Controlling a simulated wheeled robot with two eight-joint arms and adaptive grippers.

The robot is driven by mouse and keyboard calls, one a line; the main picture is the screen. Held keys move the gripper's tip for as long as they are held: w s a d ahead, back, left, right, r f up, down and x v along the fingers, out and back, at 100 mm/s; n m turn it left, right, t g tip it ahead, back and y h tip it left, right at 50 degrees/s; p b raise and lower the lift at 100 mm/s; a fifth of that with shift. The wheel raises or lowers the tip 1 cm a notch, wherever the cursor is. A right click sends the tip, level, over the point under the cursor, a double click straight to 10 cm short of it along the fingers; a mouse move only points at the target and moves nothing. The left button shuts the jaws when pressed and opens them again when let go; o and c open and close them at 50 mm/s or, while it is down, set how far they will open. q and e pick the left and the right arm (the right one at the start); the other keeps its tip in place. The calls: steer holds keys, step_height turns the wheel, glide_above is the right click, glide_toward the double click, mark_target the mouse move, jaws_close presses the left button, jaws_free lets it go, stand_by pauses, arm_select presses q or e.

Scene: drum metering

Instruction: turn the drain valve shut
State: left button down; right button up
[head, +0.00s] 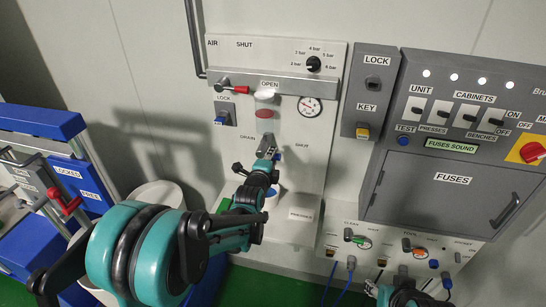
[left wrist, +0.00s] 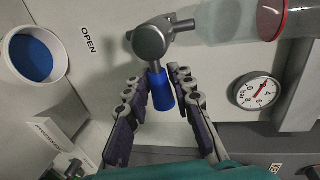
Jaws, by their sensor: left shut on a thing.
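The drain valve is a grey metal body (head: 267,146) with a blue-tipped handle (head: 277,156), under the clear bowl on the white panel. In the left wrist view the valve body (left wrist: 152,42) is at top centre and its blue handle (left wrist: 162,92) lies between my fingers. The handle points to the right in the head view, on the side of the SHUT label (head: 301,140). My left gripper (head: 270,162) is shut on the blue handle. An OPEN label (left wrist: 89,40) shows beside the valve. My right gripper (head: 405,297) is partly in view at the bottom edge; its fingers are unclear.
A white cup with blue inside (left wrist: 33,57) stands below the valve. The red-ringed bowl (head: 266,98) is above it and a pressure gauge (head: 309,106) to its right. A red-handled lever (head: 232,89) is higher up. The grey fuse cabinet (head: 453,180) stands at the right.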

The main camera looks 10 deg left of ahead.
arm_select(q)
steer(key=c, duration=1.3)
jaws_free()
steer(key=shift+s, duration=0.1)
steer(key=s, duration=0.4)
steer(key=s+r, duration=0.1)
steer(key=s, duration=0.2)
steer(key=s+r, duration=0.1)
steer(key=s, duration=0.3)
steer(key=shift+s+a+r, duration=0.2)
steer(key=shift+s+a, duration=0.05)
steer(key=shift+s, duration=0.05)
steer(key=s+f+n+g, duration=0.3)
steer(key=s+n, duration=0.3)
steer(key=s, duration=0.2)
steer(key=s+f+n+g+b, duration=0.1)
steer(key=s+f+n+g, duration=0.2)
steer(key=s+n, duration=0.3)
steer(key=s+a+f+n+g, duration=0.1)
steer(key=s+f+n+g, duration=0.1)
steer(key=s+n, duration=0.4)
steer(key=shift+s+a+f+g+y+b, duration=0.1)
steer(key=shift+s+f+g+y+b, duration=0.15)
steer(key=shift+s, duration=0.9)
steer(key=shift+s+f+g+y+b, duration=0.15)
steer(key=shift+s+f, duration=0.15)
steer(key=shift+s, duration=0.85)
